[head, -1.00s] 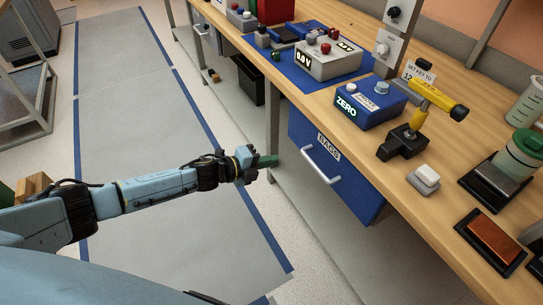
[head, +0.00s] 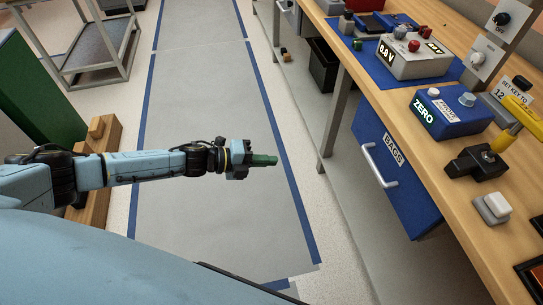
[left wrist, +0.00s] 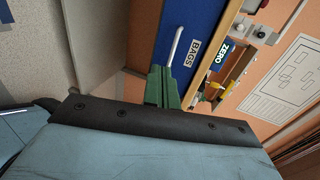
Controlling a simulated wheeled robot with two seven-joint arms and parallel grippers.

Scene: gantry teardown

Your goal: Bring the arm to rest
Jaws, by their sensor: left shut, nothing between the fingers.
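My left arm reaches in from the left in the head view, stretched out over the grey floor mat. Its gripper (head: 264,160) has green fingers that are shut with nothing between them. The gripper is in the air, left of the workbench and apart from it. In the left wrist view the green fingers (left wrist: 161,86) lie together, with the blue drawer marked BAGS (left wrist: 190,40) behind them. My right gripper is not in view.
The wooden workbench (head: 350,62) runs along the right, with a ZERO box (head: 447,112), a meter box (head: 414,58) and a yellow-handled tool (head: 515,118). The BAGS drawer (head: 395,170) hangs below its edge. A metal cart (head: 95,45) and a green cabinet (head: 35,90) stand left. The mat (head: 205,85) is clear.

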